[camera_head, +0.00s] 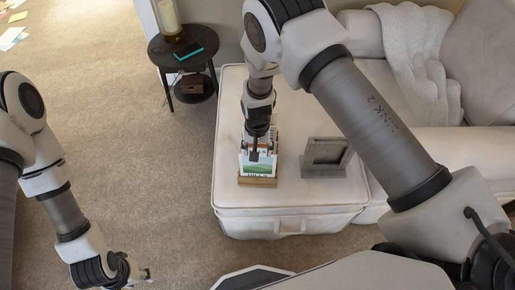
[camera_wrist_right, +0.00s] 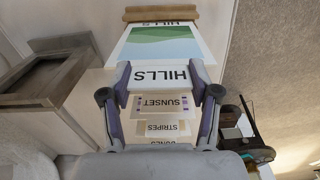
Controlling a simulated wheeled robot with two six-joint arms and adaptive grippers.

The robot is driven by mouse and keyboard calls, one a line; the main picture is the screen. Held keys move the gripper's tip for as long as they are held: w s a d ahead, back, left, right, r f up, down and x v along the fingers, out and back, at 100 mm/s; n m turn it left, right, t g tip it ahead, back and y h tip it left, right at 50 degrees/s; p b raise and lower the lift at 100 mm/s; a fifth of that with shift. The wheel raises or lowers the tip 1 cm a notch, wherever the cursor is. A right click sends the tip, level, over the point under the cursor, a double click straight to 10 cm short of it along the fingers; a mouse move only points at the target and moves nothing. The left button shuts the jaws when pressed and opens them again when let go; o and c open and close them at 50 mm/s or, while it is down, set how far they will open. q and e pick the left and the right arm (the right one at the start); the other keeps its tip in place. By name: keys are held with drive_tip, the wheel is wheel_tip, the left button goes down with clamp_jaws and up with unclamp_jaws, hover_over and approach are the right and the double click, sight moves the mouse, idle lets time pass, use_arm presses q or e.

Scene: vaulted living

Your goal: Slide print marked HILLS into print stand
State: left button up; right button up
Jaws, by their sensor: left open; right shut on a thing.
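The print marked HILLS (camera_head: 257,167) has a white border and a green hill picture. It stands roughly upright on the ottoman, its lower edge at the wooden print stand (camera_head: 257,182). My right gripper (camera_head: 262,148) is shut on its upper part from above. In the right wrist view the print (camera_wrist_right: 160,48) runs from between the fingers (camera_wrist_right: 160,85) to the stand (camera_wrist_right: 160,13), which cuts across its lower lettering; how deep it sits in the slot is unclear. My left gripper (camera_head: 146,275) is open and empty over the carpet at the lower left.
Prints marked SUNSET (camera_wrist_right: 161,103) and STRIPES (camera_wrist_right: 163,128) and another partly hidden one stand behind HILLS. A grey wooden frame (camera_head: 326,157) stands right of the stand on the white ottoman (camera_head: 290,197). A dark side table (camera_head: 160,48) and a sofa (camera_head: 450,147) are nearby.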

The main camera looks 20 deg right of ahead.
drive_tip(key=shift+f, duration=0.25)
idle(0.3)
drive_tip(key=shift+f, duration=0.15)
drive_tip(key=o, duration=1.1)
drive_tip(key=shift+c, duration=0.2)
wheel_tip(320, 180, up, 12)
